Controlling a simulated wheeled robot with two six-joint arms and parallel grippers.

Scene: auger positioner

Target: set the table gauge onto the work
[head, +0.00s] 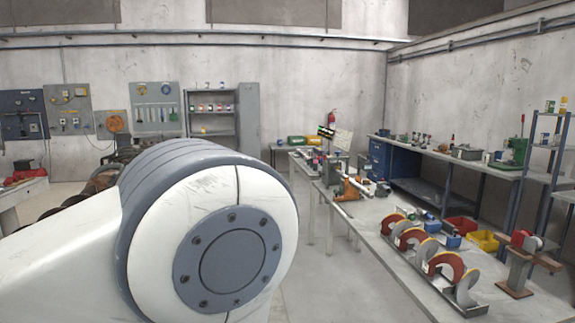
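My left arm's white and grey joint fills the left foreground and hides much of the scene behind it. No gripper shows in the head view. A row of red and cream curved auger-like flights (446,264) stands along a grey rail on the long bench at right; this may be the work.
On the grey bench (375,232) are a yellow bin (483,241), a red bin (460,225), small blue bins (451,240) and an orange device (352,188). A blue rack (541,185) stands at far right. Open floor (335,285) lies left of the bench.

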